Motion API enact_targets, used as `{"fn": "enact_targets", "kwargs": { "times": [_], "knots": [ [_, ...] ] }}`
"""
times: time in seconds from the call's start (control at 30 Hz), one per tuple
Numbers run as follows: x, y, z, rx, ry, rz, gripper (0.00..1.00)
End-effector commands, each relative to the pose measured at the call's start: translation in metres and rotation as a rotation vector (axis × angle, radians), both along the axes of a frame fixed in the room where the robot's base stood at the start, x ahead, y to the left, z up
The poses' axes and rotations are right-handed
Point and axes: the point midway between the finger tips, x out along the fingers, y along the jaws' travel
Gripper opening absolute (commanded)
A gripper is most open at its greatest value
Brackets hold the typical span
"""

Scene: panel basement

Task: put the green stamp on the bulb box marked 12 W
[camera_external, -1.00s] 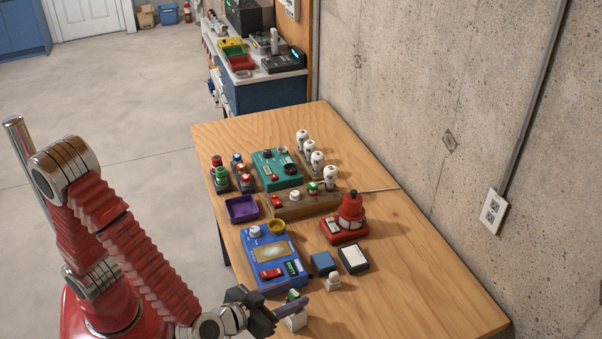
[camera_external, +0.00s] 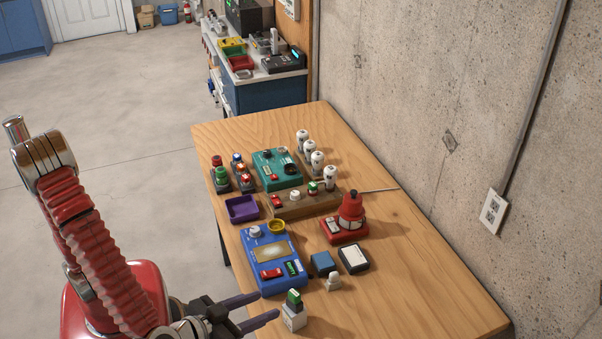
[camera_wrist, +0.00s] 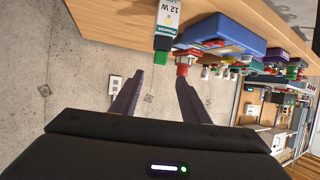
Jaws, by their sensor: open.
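The bulb box marked 12 W (camera_wrist: 169,14) appears upside down at the top of the wrist view. In the external view this small white box (camera_external: 294,319) stands near the front edge of the table. The green stamp (camera_external: 294,298) stands on top of it, upright as far as I can tell. It also shows in the wrist view (camera_wrist: 163,43), against the box's top. My gripper (camera_external: 268,304) is open and empty, to the left of the box and stamp. Its two fingers are spread in the wrist view (camera_wrist: 160,78), with a gap between them and the stamp.
A blue device (camera_external: 272,268) stands just behind the box. A small blue block (camera_external: 322,263), a dark pad (camera_external: 353,258) and a red bottle (camera_external: 351,213) stand to the right. A purple tray (camera_external: 242,209) and wooden rack (camera_external: 290,206) lie farther back. The front right table is clear.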

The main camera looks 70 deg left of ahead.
Motion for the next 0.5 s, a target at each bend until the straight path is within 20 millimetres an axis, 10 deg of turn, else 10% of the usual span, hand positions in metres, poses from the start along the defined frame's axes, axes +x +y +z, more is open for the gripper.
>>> {"fn": "enact_targets", "kwargs": {
  "times": [0.5],
  "knots": [
    [-0.021,-0.009,0.009,0.001,0.0,0.0,0.41]
  ]
}}
